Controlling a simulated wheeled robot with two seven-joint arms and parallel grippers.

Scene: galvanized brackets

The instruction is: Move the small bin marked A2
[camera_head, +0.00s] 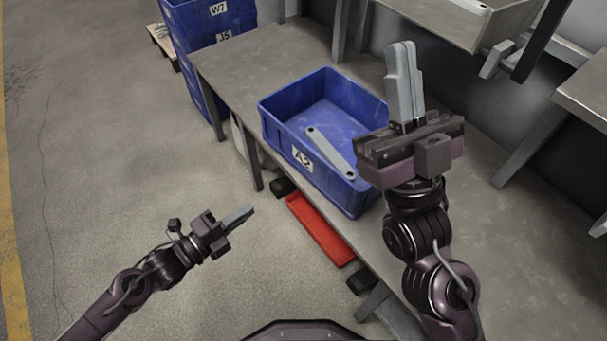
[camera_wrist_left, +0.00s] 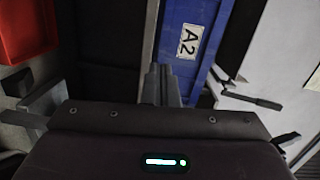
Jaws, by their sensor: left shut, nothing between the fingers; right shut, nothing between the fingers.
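The small blue bin marked A2 (camera_head: 283,136) stands upright on the grey workbench in the head view, with a flat grey bracket (camera_head: 330,152) lying in it. Its labelled side (camera_wrist_left: 178,70) also shows in the left wrist view, beyond the fingers. My left gripper (camera_head: 246,212) is shut and empty, low over the floor to the left of the bench and apart from the bin. My right gripper (camera_head: 404,82) is shut and empty, fingers up, above the bench at the bin's right side. It hides the bin's right corner.
The workbench (camera_head: 245,72) has bare surface behind the bin and to its right. Stacked blue bins marked W7 and J5 (camera_head: 212,27) stand at the back left. A red tray (camera_head: 320,230) sits low by the bench. Shelving (camera_head: 470,22) rises at the right. Floor at left is clear.

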